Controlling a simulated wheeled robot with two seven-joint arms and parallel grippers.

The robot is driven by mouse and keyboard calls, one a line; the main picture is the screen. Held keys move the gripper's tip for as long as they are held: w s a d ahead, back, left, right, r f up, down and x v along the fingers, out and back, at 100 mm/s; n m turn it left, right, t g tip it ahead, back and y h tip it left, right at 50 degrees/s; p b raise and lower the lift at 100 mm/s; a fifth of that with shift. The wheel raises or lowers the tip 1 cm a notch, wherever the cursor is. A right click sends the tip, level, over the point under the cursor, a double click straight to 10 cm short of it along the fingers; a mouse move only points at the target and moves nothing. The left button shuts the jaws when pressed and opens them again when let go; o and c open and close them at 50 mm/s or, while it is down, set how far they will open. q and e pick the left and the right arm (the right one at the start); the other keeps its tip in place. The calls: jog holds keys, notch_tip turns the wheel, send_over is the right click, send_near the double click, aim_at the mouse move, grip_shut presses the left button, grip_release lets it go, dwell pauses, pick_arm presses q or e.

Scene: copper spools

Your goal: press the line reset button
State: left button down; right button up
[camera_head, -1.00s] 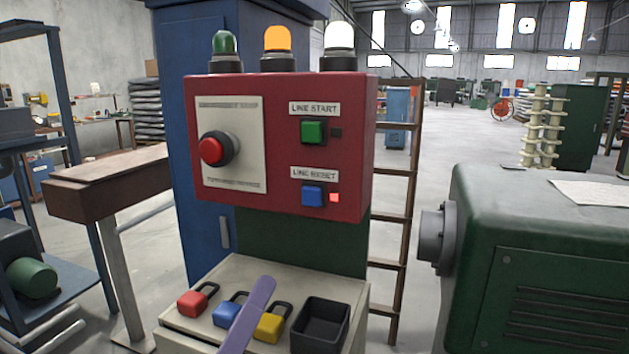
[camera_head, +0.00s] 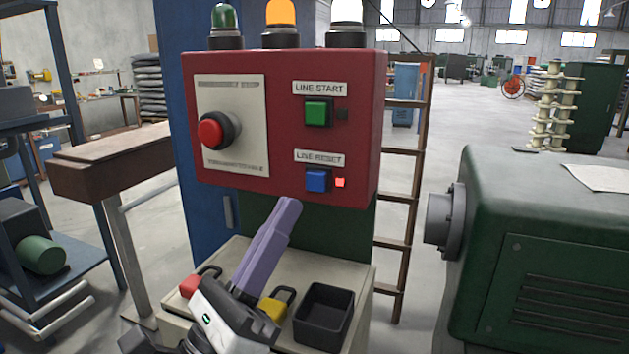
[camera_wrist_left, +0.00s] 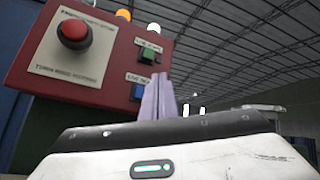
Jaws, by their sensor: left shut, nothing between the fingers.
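The blue line reset button (camera_head: 317,180) sits low on the right of a red control box (camera_head: 282,120), under the LINE RESET label (camera_head: 320,158). A small red light (camera_head: 340,182) glows beside it. My left gripper (camera_head: 288,205) has purple fingers, shut and empty, pointing up below and left of the button, apart from it in the picture. In the left wrist view the fingers (camera_wrist_left: 157,98) rise just right of the blue button (camera_wrist_left: 137,91) and partly cover its label. My right gripper is not in view.
The green line start button (camera_head: 317,112) is above, and a red mushroom button (camera_head: 212,131) is left. A green machine (camera_head: 550,250) stands at right.

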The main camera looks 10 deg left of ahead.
aim_at(316, 181)
pick_arm(q)
jog(key=w, duration=0.2)
jog(key=w+d+b, duration=0.1)
jog(key=w, duration=0.2)
jog(key=shift+w+d, duration=0.1)
jog(key=shift+w, duration=0.25)
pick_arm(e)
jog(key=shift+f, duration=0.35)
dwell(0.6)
pick_arm(q)
jog(key=shift+w, duration=0.15)
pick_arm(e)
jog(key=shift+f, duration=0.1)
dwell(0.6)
pick_arm(q)
jog(key=shift+w, duration=0.3)
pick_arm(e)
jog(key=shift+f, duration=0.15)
pick_arm(q)
jog(key=shift+w+d+b, duration=0.15)
jog(key=shift+w+b, duration=0.3)
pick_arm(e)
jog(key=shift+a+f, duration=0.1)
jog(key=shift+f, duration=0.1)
pick_arm(q)
jog(key=shift+s, duration=0.1)
dwell(0.5)
jog(key=shift+s, duration=0.8)
jog(key=shift+a, duration=0.2)
